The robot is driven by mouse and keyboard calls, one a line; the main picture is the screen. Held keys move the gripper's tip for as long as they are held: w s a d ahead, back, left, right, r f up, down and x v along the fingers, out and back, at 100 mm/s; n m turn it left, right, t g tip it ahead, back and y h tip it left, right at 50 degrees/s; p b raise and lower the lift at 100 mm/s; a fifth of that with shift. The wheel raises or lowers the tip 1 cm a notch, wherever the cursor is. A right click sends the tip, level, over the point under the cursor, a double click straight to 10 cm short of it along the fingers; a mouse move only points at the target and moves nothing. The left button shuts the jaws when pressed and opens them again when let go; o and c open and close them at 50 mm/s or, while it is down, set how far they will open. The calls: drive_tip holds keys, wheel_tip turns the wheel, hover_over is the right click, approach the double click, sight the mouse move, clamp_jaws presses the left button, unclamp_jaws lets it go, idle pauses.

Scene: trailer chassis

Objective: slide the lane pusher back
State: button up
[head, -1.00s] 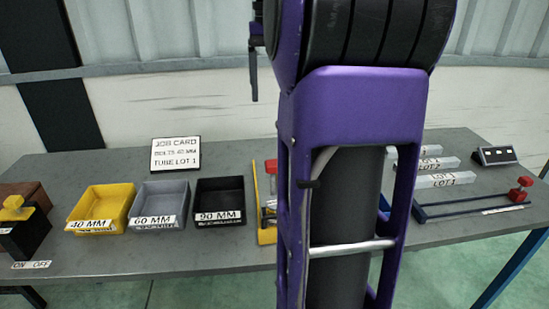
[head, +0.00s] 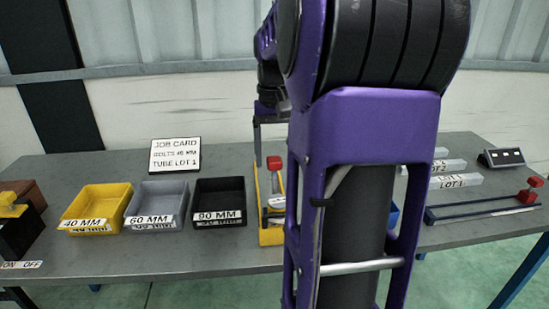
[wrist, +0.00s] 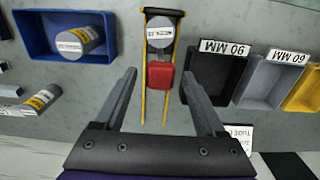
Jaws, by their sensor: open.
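A lane with yellow rails (wrist: 144,100) runs up the middle of the wrist view. A red pusher block (wrist: 160,75) sits on it, just below a grey labelled cylinder (wrist: 160,32). In the head view the red block (head: 274,162) shows at the lane (head: 270,236), partly hidden by my arm. My gripper (wrist: 161,74) is open, one finger on each side of the lane in the wrist view, apart from the red block. Its height above the block is hard to tell. A second lane, dark blue (head: 470,208), with a red block (head: 528,196), lies at the right.
A black 90 MM bin (head: 219,183) stands beside the yellow lane, then grey (head: 157,187) and yellow (head: 98,190) bins. A blue tray (wrist: 30,45) holding a labelled cylinder (wrist: 80,42) is on the lane's other side. A job card (head: 175,155) stands behind.

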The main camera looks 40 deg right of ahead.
drive_tip(key=shift+f, duration=0.1)
clamp_jaws()
idle(0.3)
idle(1.1)
